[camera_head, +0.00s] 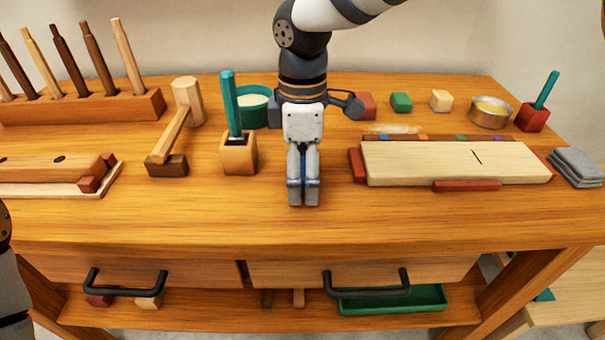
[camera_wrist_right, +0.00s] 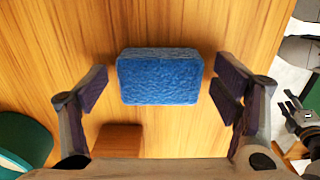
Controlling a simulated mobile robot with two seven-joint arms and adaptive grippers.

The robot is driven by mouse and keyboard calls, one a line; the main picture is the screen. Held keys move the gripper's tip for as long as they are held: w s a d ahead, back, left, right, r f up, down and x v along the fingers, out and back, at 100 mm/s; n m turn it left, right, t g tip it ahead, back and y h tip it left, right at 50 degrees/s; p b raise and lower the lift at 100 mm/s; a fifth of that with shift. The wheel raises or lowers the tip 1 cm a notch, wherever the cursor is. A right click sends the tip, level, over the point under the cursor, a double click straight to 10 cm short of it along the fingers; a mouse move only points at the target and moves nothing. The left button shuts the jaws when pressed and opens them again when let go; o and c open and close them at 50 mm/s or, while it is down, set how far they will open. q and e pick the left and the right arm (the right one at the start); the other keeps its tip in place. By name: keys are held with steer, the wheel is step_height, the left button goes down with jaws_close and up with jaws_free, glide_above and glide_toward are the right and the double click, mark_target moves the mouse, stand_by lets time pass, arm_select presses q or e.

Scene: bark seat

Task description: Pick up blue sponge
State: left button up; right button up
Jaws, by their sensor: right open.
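The blue sponge (camera_wrist_right: 160,78) is a rough-faced block in the middle of the right wrist view, above the wooden tabletop. My right gripper (camera_wrist_right: 168,92) is open, with one finger on each side of the sponge and a visible gap on both sides. In the head view my right gripper (camera_head: 303,197) points straight down at the table's middle and hides most of the sponge; only slivers of blue show at its fingers. My left gripper (camera_wrist_right: 300,118) shows small at the right edge of the right wrist view; its jaw opening is unclear.
A wooden holder (camera_head: 238,158) with a teal-handled tool stands close left of my right gripper. A teal bowl (camera_head: 256,118) is behind it. A mallet (camera_head: 175,130) stands farther left, a pale board (camera_head: 450,165) lies right. The table's front strip is clear.

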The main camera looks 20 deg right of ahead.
steer(key=c, duration=1)
